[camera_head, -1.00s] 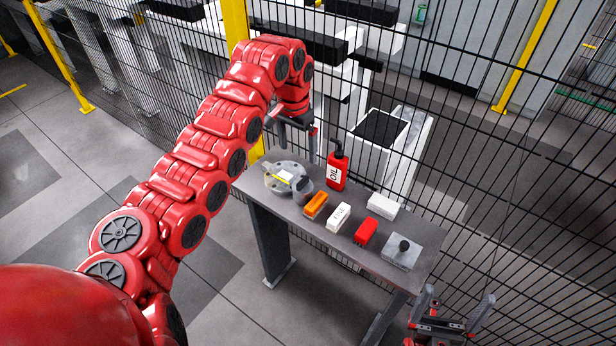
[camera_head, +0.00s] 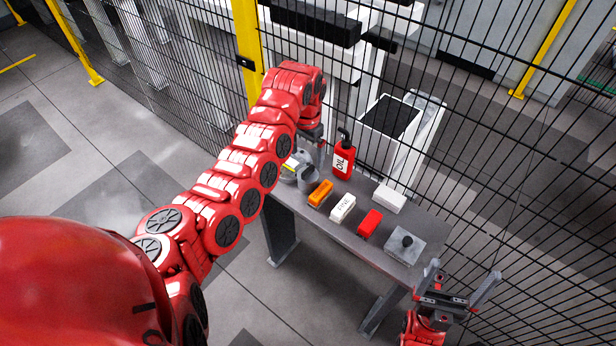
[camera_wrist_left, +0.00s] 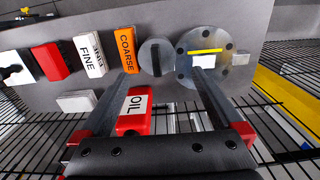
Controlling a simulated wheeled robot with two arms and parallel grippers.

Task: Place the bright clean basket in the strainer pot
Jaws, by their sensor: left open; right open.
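My left gripper (camera_wrist_left: 159,76) is open over the table, with nothing between its fingers. In the head view its arm partly hides it at the table's far left end. Ahead of it is a grey bolted round flange (camera_wrist_left: 222,68) with a yellow bar and a white patch, also in the head view (camera_head: 289,171). A smaller grey disc (camera_wrist_left: 155,57) with a dark bar adjoins it. I cannot tell whether these belong to the strainer pot, and I cannot make out a bright basket. My right gripper (camera_head: 461,283) is open and empty near the table's right end.
On the table (camera_head: 335,222) are a red OIL bottle (camera_head: 343,160), orange COARSE block (camera_head: 320,193), white FINE block (camera_head: 342,207), red block (camera_head: 369,222), plain white block (camera_head: 389,198) and grey plate with black knob (camera_head: 396,252). Wire fence (camera_head: 540,200) stands close behind.

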